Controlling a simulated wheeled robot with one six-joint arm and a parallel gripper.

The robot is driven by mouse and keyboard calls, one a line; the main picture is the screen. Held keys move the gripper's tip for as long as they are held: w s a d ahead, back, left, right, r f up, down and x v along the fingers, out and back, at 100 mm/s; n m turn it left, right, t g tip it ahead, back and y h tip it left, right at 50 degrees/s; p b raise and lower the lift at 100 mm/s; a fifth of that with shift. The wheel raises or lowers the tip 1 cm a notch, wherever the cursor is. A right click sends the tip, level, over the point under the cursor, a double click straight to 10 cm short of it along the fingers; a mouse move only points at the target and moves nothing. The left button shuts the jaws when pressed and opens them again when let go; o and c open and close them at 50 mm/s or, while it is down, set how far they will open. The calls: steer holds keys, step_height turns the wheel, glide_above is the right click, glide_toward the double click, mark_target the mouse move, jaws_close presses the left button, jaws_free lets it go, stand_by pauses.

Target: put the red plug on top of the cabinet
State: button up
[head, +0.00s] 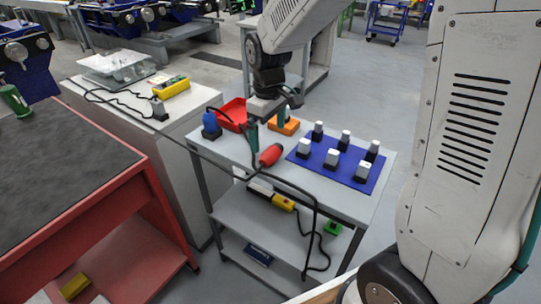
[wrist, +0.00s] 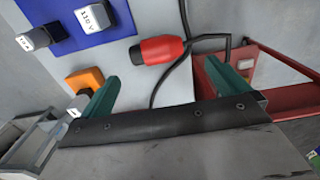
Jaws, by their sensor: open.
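The red plug (head: 271,155) lies on its side on the top of a grey cart, with a black cable at its end. It also shows in the wrist view (wrist: 158,50), just beyond the fingertips and between their lines. My gripper (head: 267,124) is above the cart top, close to the plug, its green fingers apart. In the wrist view my gripper (wrist: 162,76) is open with nothing between its fingers. The cabinet (head: 190,107) is the light grey unit left of the cart. Part of its top is bare.
On the cabinet are a yellow device (head: 171,87), a clear bag and a cable. On the cart are a blue plug (head: 210,125), a red tray (head: 233,112), an orange block (head: 284,125) and a blue mat (head: 362,184) with several plugs. A red bench (head: 140,190) stands left.

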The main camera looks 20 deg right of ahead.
mark_target(271, 150)
steer(key=f, duration=0.6)
steer(key=shift+s+d, duration=0.15)
steer(key=shift+d, duration=0.2)
steer(key=c, duration=1.2)
steer(key=shift+r, duration=0.6)
step_height(271, 150, up, 2)
steer(key=shift+r, duration=0.1)
steer(key=shift+s+r, duration=0.15)
steer(key=shift+s, duration=0.45)
steer(key=s+a+r, duration=0.1)
steer(key=s, duration=1.3)
steer(key=shift+s, duration=0.4)
